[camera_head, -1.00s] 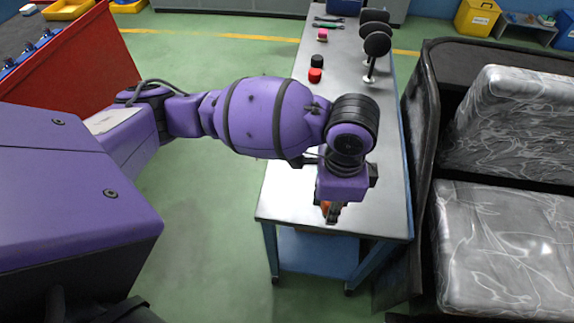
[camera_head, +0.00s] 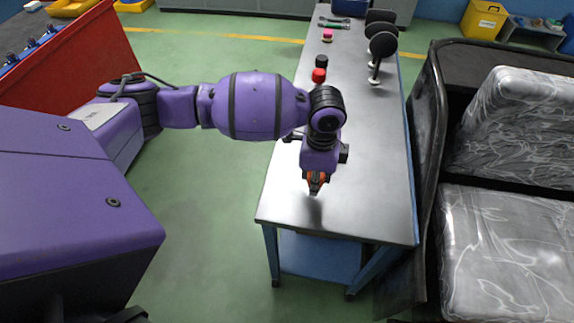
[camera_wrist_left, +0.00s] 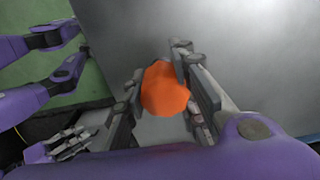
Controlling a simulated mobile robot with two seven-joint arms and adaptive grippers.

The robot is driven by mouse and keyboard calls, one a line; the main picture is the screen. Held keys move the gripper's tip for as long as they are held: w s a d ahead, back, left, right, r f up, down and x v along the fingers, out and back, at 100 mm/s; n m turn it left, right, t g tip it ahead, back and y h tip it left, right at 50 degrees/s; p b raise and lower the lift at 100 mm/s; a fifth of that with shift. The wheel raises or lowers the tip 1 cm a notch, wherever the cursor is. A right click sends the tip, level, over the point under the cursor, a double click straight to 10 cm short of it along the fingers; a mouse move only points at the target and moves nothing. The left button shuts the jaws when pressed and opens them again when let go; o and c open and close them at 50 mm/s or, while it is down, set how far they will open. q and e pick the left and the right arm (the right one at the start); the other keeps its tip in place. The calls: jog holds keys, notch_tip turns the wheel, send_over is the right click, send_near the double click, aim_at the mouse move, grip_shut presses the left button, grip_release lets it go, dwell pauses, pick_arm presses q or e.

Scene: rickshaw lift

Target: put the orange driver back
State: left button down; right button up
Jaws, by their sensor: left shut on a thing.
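The orange driver (camera_wrist_left: 164,89) is between the fingers of my left gripper (camera_wrist_left: 158,92) in the left wrist view. Only its rounded orange part shows clearly; the rest is hidden by the fingers or too small to tell. In the head view the left gripper (camera_head: 316,184) points down over the near end of the metal table (camera_head: 360,215), shut on the driver. I cannot tell whether the driver touches the table top.
Red (camera_head: 319,75) and black (camera_head: 321,61) round items, a pink item (camera_head: 327,35) and several black discs on stands (camera_head: 383,46) are farther back on the table. A plastic-wrapped seat (camera_head: 505,245) stands to the right. The table's near end is clear.

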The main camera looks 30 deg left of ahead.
pick_arm(q)
jog(key=shift+w+f, duration=0.15)
jog(key=shift+f, duration=0.7)
jog(key=shift+w+f, duration=0.1)
jog(key=shift+f, duration=0.7)
jog(key=shift+f, duration=0.1)
jog(key=c, duration=1.4)
grip_release()
jog(key=shift+a, duration=0.1)
notch_tip(320, 180, up, 11)
jog(key=shift+r+p, duration=0.1)
jog(key=shift+p, duration=0.25)
jog(key=shift+r, duration=0.55)
